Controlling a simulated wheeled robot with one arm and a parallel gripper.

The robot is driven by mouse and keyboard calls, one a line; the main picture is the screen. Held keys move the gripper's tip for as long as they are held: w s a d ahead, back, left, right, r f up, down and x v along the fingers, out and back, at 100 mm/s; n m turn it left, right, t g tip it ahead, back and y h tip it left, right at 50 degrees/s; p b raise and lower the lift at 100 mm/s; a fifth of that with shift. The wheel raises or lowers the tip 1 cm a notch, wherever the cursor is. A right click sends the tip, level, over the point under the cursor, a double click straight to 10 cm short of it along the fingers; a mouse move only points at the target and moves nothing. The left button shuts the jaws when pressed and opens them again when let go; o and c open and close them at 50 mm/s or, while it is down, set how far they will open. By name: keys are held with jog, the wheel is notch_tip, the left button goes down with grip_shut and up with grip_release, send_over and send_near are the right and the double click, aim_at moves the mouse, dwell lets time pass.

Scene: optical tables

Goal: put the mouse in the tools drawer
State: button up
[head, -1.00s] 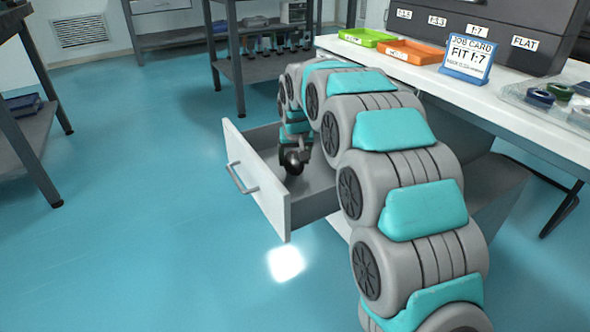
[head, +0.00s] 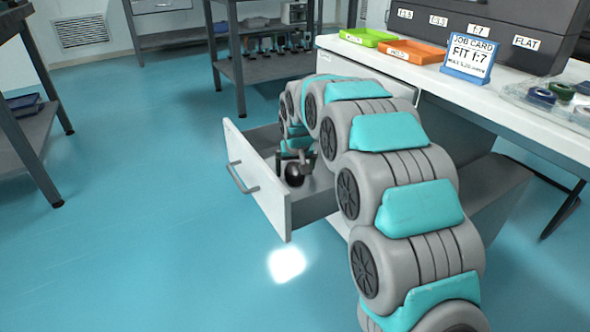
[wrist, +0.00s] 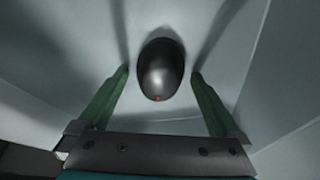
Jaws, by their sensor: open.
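The black mouse (head: 294,175) is inside the open drawer (head: 262,192) in the head view. In the wrist view the mouse (wrist: 161,68) lies on the pale drawer floor, between and slightly beyond the fingertips of my gripper (wrist: 160,74). The green fingers are apart, with a gap on each side of the mouse. In the head view my gripper (head: 297,158) reaches down into the drawer, partly hidden by my arm. No label on the drawer can be seen.
The white bench top (head: 390,68) above the drawer holds a green tray (head: 367,37), an orange tray (head: 411,52) and a job card (head: 469,57). A dark shelf unit (head: 275,68) stands behind.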

jog(key=shift+s+r, duration=0.15)
jog(key=shift+r, duration=0.45)
jog(key=a+p+v, duration=0.1)
jog(key=v, duration=0.9)
jog(key=s+d+r+g, duration=0.1)
jog(key=s+d+g, duration=0.1)
jog(key=s+d, duration=0.9)
jog(key=s+d+f+g, duration=0.1)
jog(key=s+d+f, duration=0.1)
jog(key=s, duration=1)
jog(key=s+d+f+m+g, duration=0.1)
jog(key=s+d, duration=0.3)
jog(key=s, duration=0.8)
jog(key=s+d+f+m+g+h, duration=0.1)
jog(key=s+d+f+g, duration=0.1)
jog(key=s, duration=1)
jog(key=shift+d+f, duration=0.9)
